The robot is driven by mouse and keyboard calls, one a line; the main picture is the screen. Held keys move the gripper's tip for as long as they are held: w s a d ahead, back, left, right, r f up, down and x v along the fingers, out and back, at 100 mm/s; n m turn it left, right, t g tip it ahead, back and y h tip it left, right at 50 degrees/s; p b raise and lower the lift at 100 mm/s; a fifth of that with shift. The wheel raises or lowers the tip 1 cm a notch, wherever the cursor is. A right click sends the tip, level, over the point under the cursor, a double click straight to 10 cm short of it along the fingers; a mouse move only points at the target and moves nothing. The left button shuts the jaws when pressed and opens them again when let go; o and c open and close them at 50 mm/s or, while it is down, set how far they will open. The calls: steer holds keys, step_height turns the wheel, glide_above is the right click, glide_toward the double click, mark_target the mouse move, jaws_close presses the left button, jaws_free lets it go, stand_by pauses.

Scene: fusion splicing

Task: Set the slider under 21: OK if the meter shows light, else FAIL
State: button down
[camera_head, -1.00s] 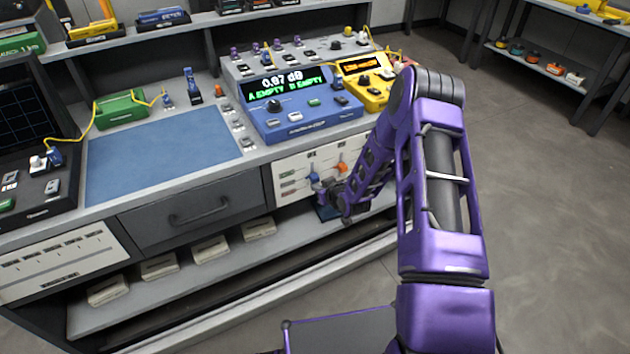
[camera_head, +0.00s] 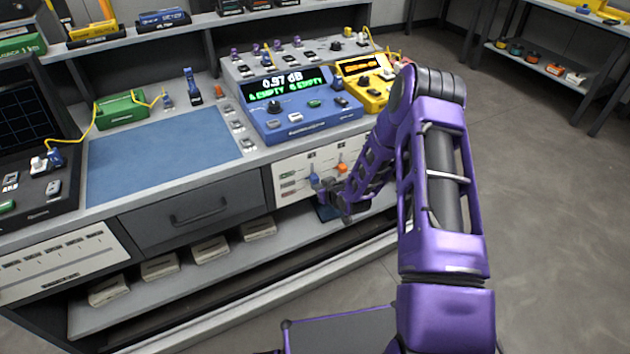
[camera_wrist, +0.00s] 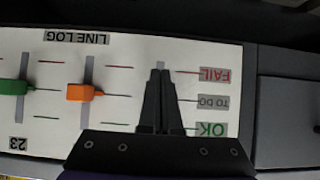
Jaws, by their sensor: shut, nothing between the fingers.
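The LINE LOG panel (camera_head: 283,204) is on the bench front; it appears upside down in the wrist view (camera_wrist: 225,55). Its rows are labelled OK (camera_wrist: 210,129), TO DO (camera_wrist: 212,102) and FAIL (camera_wrist: 214,75). A blue slider (camera_head: 314,179) is nearest these labels in the head view. In the wrist view my gripper (camera_wrist: 161,72) is shut and empty before that track, hiding the slider and its number. An orange slider (camera_wrist: 84,93) and a green slider (camera_wrist: 12,88), marked 23, stand near the middle row. The yellow meter's (camera_head: 374,101) orange display is unreadable.
A blue instrument (camera_head: 311,126) shows a dB reading and EMPTY for A and B. A closed drawer (camera_head: 160,222) is left of the panel, and a shelf with several pale boxes (camera_head: 210,250) runs below. Open floor (camera_head: 550,220) lies at right.

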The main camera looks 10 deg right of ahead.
mark_target(316, 180)
steer(key=shift+r+p, duration=0.75)
steer(key=shift+r, duration=0.8)
steer(key=shift+f, duration=0.2)
steer(key=shift+f+b, duration=0.5)
steer(key=shift+b, duration=0.3)
steer(key=s+d, duration=0.2)
steer(key=s, duration=0.4)
steer(key=shift+s, duration=0.35)
steer(key=shift+d, duration=0.1)
